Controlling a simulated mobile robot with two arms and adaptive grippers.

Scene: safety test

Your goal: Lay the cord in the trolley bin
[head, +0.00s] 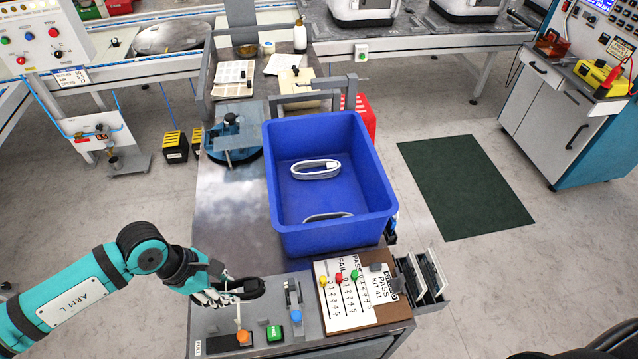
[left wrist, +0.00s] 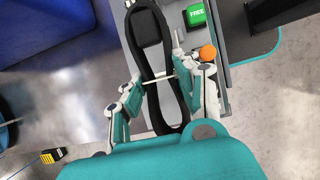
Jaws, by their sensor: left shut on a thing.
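My left gripper (head: 226,292) is shut on a bundled black cord (head: 246,289) above the front left of the trolley. In the left wrist view the black cord (left wrist: 143,35) is a long loop with a pale tie across its middle, between the fingers of the left gripper (left wrist: 163,92). The blue trolley bin (head: 335,241) stands open behind and to the right of the gripper. One white coiled cord (head: 315,169) lies inside it, and another pale coil is partly hidden behind its front wall. My right gripper is not in view.
An orange knob (head: 243,337), a green FREE block (head: 274,333) and a blue-tipped lever (head: 296,316) are on the panel below the gripper. A board with coloured sliders (head: 345,297) lies right of them. The bin's raised front wall stands nearby.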

